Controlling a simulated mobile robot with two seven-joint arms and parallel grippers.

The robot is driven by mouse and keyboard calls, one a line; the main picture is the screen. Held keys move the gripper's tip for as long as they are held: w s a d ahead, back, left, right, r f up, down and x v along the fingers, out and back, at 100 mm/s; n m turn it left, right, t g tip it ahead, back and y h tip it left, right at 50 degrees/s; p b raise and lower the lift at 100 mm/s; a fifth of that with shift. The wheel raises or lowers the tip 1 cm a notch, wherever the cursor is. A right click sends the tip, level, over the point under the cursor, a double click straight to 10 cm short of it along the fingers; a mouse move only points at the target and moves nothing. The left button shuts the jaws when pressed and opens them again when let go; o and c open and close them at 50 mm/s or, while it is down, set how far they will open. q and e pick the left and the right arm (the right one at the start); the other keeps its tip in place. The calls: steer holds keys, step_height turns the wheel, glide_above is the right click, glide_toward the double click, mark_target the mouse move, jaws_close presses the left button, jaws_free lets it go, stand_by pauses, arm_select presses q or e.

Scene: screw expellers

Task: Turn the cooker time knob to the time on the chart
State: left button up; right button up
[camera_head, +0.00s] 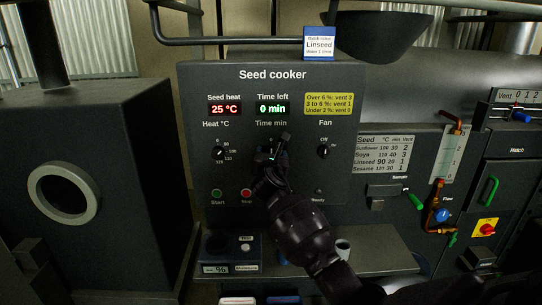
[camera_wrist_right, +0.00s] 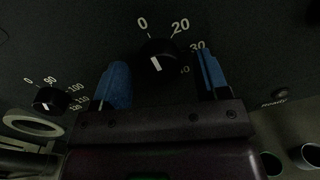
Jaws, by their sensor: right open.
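The cooker time knob (camera_wrist_right: 158,54) is a dark round knob with a white mark on its face, under the label "Time min". In the wrist view, 0, 20, 30 and a partly hidden 40 surround it. I cannot tell which number the mark points to. My right gripper (camera_head: 272,150) is open in front of it and largely hides it in the head view. Its blue fingers (camera_wrist_right: 163,66) lie on either side of the knob, with gaps visible. The chart (camera_head: 384,154) lists Linseed as 90 °C, 20 min, vent 1. The card (camera_head: 319,43) reads Linseed.
The heat knob (camera_head: 218,153) is left of the time knob and the fan knob (camera_head: 323,151) right. Green start (camera_head: 217,196) and red stop (camera_head: 246,194) buttons sit below. The display (camera_head: 272,108) reads 0 min. A shelf (camera_head: 375,262) juts out underneath.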

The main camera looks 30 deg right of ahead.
steer(key=shift+w+d, duration=0.1)
steer(key=shift+w, duration=0.05)
steer(key=c, duration=0.9)
arm_select(q)
steer(key=shift+r, duration=0.1)
steer(key=shift+s+r+p, duration=0.25)
steer(key=shift+s+p, duration=0.05)
steer(key=shift+p, duration=0.45)
arm_select(e)
steer(key=m, duration=0.9)
steer(key=shift+y, duration=0.3)
steer(key=shift+m, duration=0.4)
